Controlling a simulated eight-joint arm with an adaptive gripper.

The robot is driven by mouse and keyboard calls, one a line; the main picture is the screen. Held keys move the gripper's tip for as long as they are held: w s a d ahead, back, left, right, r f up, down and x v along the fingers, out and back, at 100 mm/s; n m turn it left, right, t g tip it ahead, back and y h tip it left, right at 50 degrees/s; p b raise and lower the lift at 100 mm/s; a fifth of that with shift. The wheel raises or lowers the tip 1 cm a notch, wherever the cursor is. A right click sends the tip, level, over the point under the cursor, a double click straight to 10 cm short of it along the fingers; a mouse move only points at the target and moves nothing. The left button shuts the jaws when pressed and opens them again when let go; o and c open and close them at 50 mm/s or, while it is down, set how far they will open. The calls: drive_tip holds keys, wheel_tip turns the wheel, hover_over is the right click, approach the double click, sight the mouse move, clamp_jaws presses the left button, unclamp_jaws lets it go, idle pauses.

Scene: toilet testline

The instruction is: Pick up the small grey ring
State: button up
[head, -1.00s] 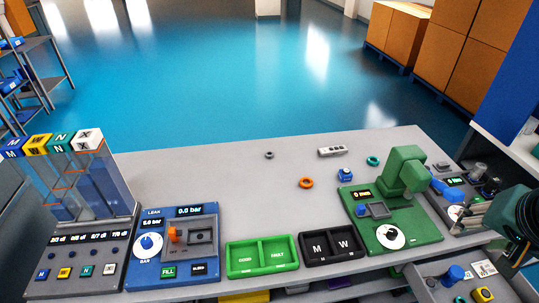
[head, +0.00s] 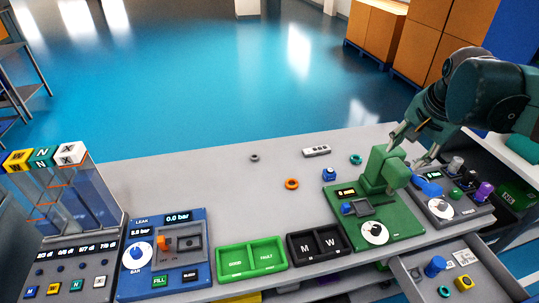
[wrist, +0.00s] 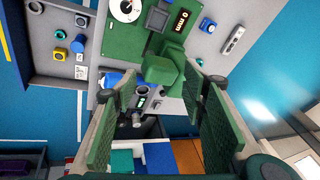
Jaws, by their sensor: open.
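The small grey ring (head: 254,158) lies flat on the grey bench top, left of the middle towards the back edge. Nothing touches it. My gripper (head: 415,147) is at the right end of the bench, above and behind the green test station, well to the right of the ring. In the wrist view my gripper (wrist: 165,105) has its two green pads wide apart with nothing held between them. The ring is not seen in the wrist view.
The green station (head: 372,215) rises beneath my gripper. An orange ring (head: 291,184), a teal ring (head: 355,159), a blue part (head: 329,174) and a light grey bar (head: 316,151) lie on the bench. The bench around the grey ring is clear.

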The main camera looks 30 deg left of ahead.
drive_tip(key=w+a+f+m+g+p, duration=0.1)
drive_tip(key=w+a, duration=0.3)
drive_tip(key=a, duration=0.2)
drive_tip(key=w+a+m, duration=0.1)
drive_tip(key=w+a, duration=0.3)
drive_tip(key=a, duration=0.3)
drive_tip(key=m+g+h+p, duration=0.1)
drive_tip(key=m+g+p, duration=0.2)
drive_tip(key=m+p, duration=0.25)
hover_over(255, 156)
wheel_tip(255, 156, down, 24)
drive_tip(key=shift+s+d+f, duration=0.1)
drive_tip(key=shift+f, duration=0.1)
drive_tip(key=shift+f, duration=0.15)
drive_tip(key=shift+f+b, duration=0.3)
drive_tip(key=shift+f, duration=0.85)
drive_tip(key=shift+f, duration=0.15)
